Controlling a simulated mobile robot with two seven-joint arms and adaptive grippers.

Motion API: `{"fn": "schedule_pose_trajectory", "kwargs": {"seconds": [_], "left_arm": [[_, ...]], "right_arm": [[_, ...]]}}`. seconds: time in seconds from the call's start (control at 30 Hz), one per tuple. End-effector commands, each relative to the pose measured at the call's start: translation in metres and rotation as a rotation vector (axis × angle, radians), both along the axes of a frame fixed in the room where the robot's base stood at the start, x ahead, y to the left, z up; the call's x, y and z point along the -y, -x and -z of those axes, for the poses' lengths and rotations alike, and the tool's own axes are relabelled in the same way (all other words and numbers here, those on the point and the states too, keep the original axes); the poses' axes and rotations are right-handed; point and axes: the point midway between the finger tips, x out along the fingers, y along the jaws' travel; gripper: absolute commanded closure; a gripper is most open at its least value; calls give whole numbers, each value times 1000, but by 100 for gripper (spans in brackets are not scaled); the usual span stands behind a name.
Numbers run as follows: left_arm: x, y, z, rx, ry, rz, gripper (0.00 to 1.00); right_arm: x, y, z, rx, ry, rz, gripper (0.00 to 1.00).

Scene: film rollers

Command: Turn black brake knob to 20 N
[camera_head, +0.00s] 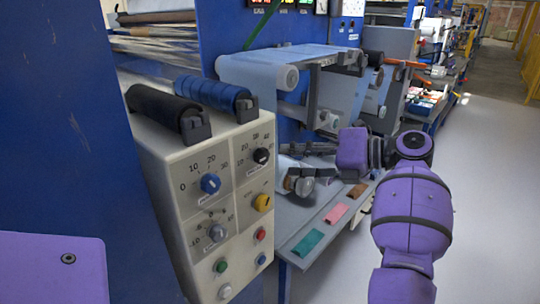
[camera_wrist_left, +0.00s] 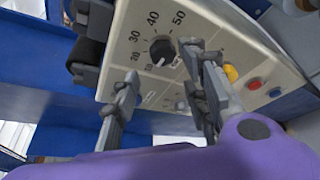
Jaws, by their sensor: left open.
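The black brake knob (camera_head: 261,155) is on the cream control panel (camera_head: 228,178), inside a printed scale from 10 to 50. It also shows in the left wrist view (camera_wrist_left: 163,50), with a white pointer mark at its lower side, toward the low end of the scale. My left gripper (camera_head: 290,162) is beside the panel, to the right of the knob in the head view. In the wrist view the left gripper (camera_wrist_left: 165,68) is open, with one finger on each side below the knob. Contact with the knob cannot be told. My right gripper is out of view.
A blue knob (camera_head: 210,183), a grey knob (camera_head: 217,231) and a yellow knob (camera_head: 263,202) share the panel with several buttons. A black roller (camera_head: 163,107) and a blue roller (camera_head: 209,93) lie on top. A shelf (camera_head: 290,222) with coloured samples is right of it.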

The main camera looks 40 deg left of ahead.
Motion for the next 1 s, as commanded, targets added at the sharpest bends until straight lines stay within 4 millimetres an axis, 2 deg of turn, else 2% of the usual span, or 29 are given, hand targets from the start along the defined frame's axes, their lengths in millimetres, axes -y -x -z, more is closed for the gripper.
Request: {"fn": "schedule_pose_trajectory", "kwargs": {"seconds": [0.2, 0.4, 0.77, 1.0], "left_arm": [[-36, 9, 6, 0, -4, -3, 59], [-59, 14, 12, 0, -5, 0, 59], [-65, 16, 15, 0, -6, 0, 59], [-65, 16, 15, -1, -7, -1, 89]], "right_arm": [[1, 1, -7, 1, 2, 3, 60], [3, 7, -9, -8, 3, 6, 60], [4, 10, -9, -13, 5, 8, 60], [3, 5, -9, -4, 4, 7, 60]]}}
